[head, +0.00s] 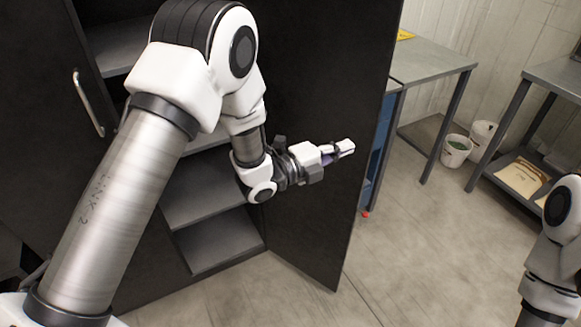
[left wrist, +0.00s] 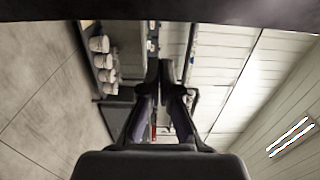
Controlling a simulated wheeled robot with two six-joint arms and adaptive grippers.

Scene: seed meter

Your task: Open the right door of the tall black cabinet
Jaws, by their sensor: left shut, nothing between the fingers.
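The tall black cabinet's right door (head: 322,220) stands swung open, with its inner face showing. Grey shelves (head: 208,190) show in the opening beside it. The left door (head: 40,110) looks closed and carries a silver bar handle (head: 88,103). My left gripper (head: 348,148) is shut and empty, in front of the open door's inner face near its free edge. I cannot tell whether it touches the door. Its fingers also show together in the left wrist view (left wrist: 166,72). My right arm shows at the right edge, but its gripper is out of frame.
Beyond the door's free edge stands a grey-topped workbench (head: 430,60). White buckets (head: 456,150) stand on the floor near a grey shelving unit (head: 556,78). The concrete floor (head: 420,255) in front of the door is clear. My left arm hides part of the cabinet.

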